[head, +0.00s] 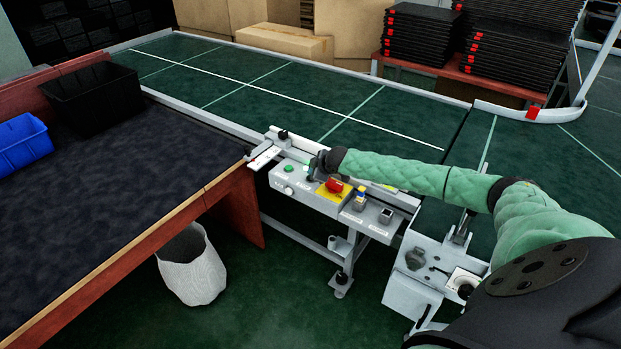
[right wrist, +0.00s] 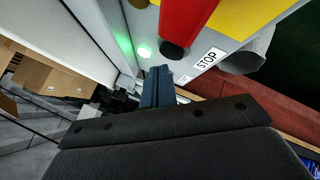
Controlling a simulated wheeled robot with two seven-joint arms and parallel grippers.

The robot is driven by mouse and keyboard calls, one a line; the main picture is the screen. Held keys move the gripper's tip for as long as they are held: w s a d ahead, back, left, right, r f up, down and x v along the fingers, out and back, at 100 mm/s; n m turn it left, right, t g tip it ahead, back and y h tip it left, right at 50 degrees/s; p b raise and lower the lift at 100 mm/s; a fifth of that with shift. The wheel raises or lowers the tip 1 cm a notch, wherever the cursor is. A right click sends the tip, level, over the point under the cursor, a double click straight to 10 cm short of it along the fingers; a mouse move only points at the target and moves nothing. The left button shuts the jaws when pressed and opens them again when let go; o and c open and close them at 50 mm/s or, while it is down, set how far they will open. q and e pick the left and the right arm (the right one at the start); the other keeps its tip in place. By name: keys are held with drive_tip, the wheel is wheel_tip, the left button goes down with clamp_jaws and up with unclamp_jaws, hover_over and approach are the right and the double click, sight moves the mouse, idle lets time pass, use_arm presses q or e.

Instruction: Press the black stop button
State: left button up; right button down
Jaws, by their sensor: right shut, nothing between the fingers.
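The grey control panel (head: 318,203) stands beside the conveyor, with a lit green button (head: 289,168) and a red button (head: 333,186) on a yellow plate. My right gripper (head: 314,168) is shut and empty, low over the panel between these two buttons. A STOP label (right wrist: 209,58) lies next to a grey cylinder (right wrist: 249,52). My left gripper is not in view.
The green conveyor (head: 240,85) runs behind the panel. A dark-topped table (head: 130,170) holds a blue bin (head: 22,143) and a black bin (head: 93,97). A white waste bin (head: 191,267) stands on the floor. Black trays (head: 418,35) are stacked behind the conveyor.

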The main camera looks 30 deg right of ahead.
drive_tip(key=shift+f, duration=0.85)
idle(1.6)
drive_tip(key=shift+r, duration=0.15)
drive_tip(key=shift+r+p, duration=0.75)
drive_tip(key=shift+p, duration=0.05)
drive_tip(key=shift+r+p, duration=1.95)
drive_tip(key=shift+r, duration=0.55)
drive_tip(key=shift+f, duration=0.1)
